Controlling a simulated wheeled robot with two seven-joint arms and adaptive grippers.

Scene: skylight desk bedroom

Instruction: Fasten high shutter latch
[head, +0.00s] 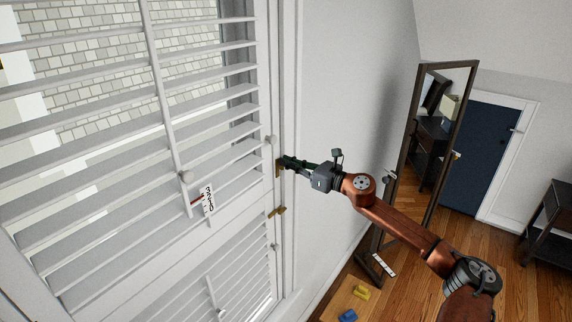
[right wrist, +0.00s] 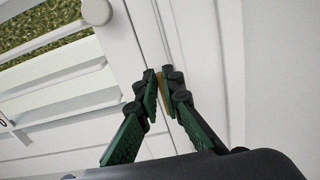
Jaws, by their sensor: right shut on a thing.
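The white louvred shutter (head: 130,150) fills the left of the head view. The brass high latch (head: 279,169) sits on its right edge, by the white frame. A second brass latch (head: 277,211) is lower on the same edge. My right gripper (head: 284,162) reaches in from the right at the high latch. In the right wrist view its green fingers (right wrist: 161,80) are shut on the brass latch (right wrist: 160,90), whose thin strip shows between them. The fingers hide much of the latch, so I cannot tell its exact angle. My left gripper is not in view.
A label card (head: 207,200) hangs on the louvres. A dark-framed mirror (head: 420,150) stands at the right. A wooden surface with yellow (head: 361,293) and blue (head: 348,315) items is below.

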